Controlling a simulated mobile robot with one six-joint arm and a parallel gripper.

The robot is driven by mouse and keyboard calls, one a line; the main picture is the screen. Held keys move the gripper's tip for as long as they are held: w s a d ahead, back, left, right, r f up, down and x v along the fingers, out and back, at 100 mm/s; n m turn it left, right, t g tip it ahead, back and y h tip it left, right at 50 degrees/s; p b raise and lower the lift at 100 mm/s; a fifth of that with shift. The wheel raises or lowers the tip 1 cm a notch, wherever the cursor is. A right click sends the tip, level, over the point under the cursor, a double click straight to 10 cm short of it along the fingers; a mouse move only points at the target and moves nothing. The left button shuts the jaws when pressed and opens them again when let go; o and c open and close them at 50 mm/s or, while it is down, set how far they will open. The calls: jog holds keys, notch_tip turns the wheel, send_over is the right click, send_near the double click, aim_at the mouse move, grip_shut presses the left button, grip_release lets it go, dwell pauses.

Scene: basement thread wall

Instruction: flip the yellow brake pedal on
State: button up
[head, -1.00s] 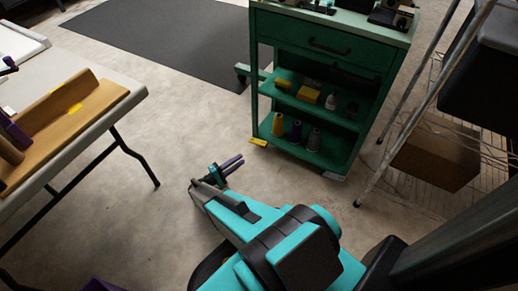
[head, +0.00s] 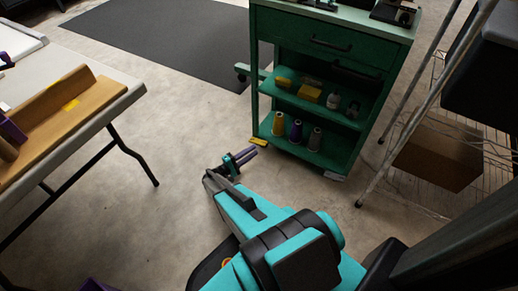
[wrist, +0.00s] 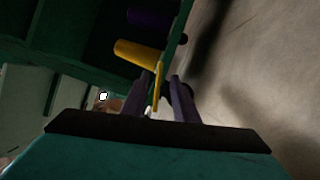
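The yellow brake pedal (head: 258,141) is a small flat tab low at the front left foot of the green cart (head: 330,160). My gripper (head: 255,150) has purple fingers and is just in front of it, close to the floor. In the wrist view the two fingers (wrist: 162,80) stand apart, with a narrow yellow strip, apparently the pedal (wrist: 157,85), in line with the gap between them. I cannot tell whether either finger touches it. The pedal's tilt is hard to read.
The cart's shelves hold thread spools, with a yellow spool (head: 278,123) near the pedal. A grey tab (head: 333,176) is at the cart's front right foot. A wire rack (head: 440,130) stands at right, a table (head: 120,100) at left. The floor between is clear.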

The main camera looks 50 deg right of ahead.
aim_at(258, 142)
jog(key=shift+s+d+r+b, duration=0.1)
jog(key=shift+d+b, duration=0.1)
jog(key=shift+d, duration=0.75)
jog(key=shift+s+d+r+b, duration=0.1)
jog(key=shift+s+d+b, duration=0.1)
jog(key=shift+d, duration=0.7)
jog(key=shift+s+d+b, duration=0.1)
jog(key=shift+d+b, duration=0.1)
jog(key=shift+d, duration=0.75)
grip_shut()
